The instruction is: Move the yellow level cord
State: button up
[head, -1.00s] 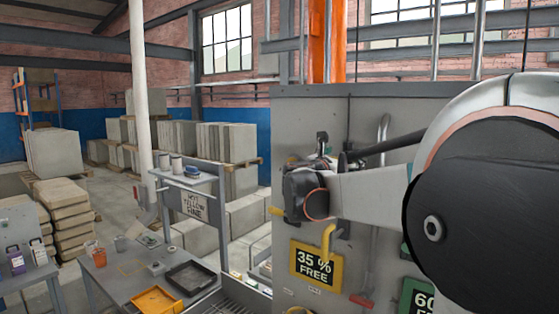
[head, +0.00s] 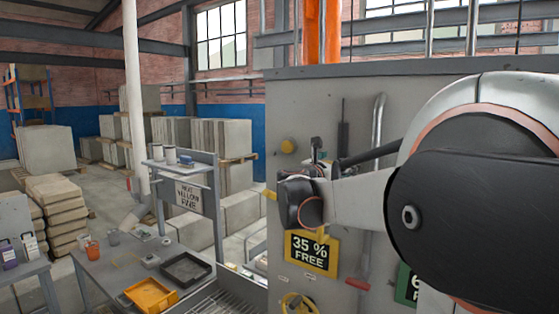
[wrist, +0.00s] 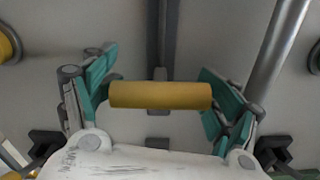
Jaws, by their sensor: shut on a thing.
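In the wrist view, a short yellow cylindrical bar (wrist: 160,95), apparently the handle of the level cord, lies level between the teal finger pads. My gripper (wrist: 160,92) is shut on it, with one pad at each end. A dark vertical strip runs up the grey panel behind the bar's middle. In the head view, my gripper (head: 318,157) is in front of the grey panel, above the yellow "35 % FREE" sign (head: 311,253). My wrist hides the held bar there, and no cord can be made out.
The grey panel (head: 420,100) carries a yellow knob (head: 288,146), a red handle (head: 357,284), a grey pipe (head: 377,130) and a yellow ring (head: 297,303). A worktable with a black tray (head: 186,268) and an orange tray (head: 151,296) stands to the left.

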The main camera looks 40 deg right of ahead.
jog(key=shift+f+b, duration=0.75)
jog(key=shift+f, duration=1.05)
jog(key=o, duration=1.6)
jog(key=shift+w+f, duration=0.1)
jog(key=shift+c, duration=0.2)
jog(key=shift+r, duration=0.25)
